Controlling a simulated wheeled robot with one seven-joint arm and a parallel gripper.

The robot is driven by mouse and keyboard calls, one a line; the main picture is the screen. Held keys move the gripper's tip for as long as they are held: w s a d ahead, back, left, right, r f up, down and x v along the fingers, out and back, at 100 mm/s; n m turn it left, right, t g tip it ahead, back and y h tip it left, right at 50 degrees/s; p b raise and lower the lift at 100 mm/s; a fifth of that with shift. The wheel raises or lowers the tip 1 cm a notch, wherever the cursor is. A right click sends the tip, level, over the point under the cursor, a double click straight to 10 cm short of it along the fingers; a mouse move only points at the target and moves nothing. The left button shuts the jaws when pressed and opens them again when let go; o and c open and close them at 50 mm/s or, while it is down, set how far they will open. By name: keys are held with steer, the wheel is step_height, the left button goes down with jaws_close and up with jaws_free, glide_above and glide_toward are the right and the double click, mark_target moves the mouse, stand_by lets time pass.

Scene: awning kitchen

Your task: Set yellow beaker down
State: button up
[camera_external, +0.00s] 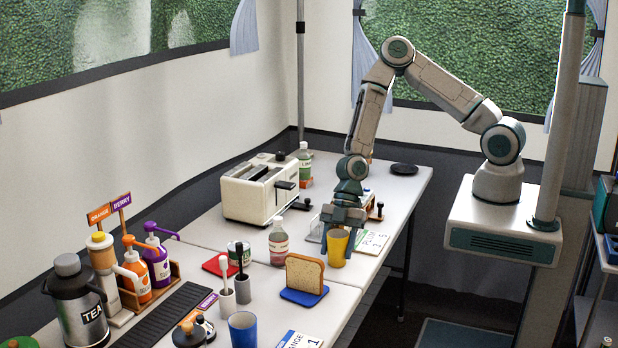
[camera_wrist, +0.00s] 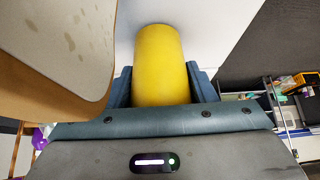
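The yellow beaker (camera_external: 337,247) is upright at the table's (camera_external: 330,283) right side, just beyond the bread slice. My gripper (camera_external: 343,217) is above it, pointing down, with its fingers at the beaker. In the wrist view the yellow beaker (camera_wrist: 160,62) sits between the two blue fingers of my gripper (camera_wrist: 160,85), one on each side and close against it. I cannot tell whether the beaker's base touches the table.
A bread slice (camera_external: 305,273) stands on a blue mat (camera_external: 303,297) close in front. A pink-filled bottle (camera_external: 278,245) is to the left, a white card (camera_external: 372,242) to the right. A blue cup (camera_external: 243,329) and toaster (camera_external: 258,193) stand farther off. The table's right edge is near.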

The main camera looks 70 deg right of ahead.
steer(key=o, duration=0.4)
steer(key=shift+c, duration=0.2)
steer(key=shift+r, duration=0.15)
steer(key=v, duration=1.2)
steer(key=s+d+r+m+t+h, duration=0.1)
steer(key=d+r+m+h, duration=0.15)
steer(key=d, duration=0.45)
steer(key=s+d+r+m+h, duration=0.2)
steer(key=d+m+h, duration=0.2)
steer(key=d, duration=0.3)
steer(key=s+d+r+m+t, duration=0.1)
steer(key=s+d+r+m, duration=0.3)
steer(key=s+r+m, duration=0.1)
steer(key=s+d+r+m+t, duration=0.1)
steer(key=s+d+r+m, duration=0.4)
steer(key=r, duration=0.5)
steer(key=shift+s+d+r+m+t, duration=0.15)
steer(key=shift+s+d+m+t, duration=0.15)
steer(key=shift+s+m, duration=0.6)
steer(key=shift+w, duration=0.1)
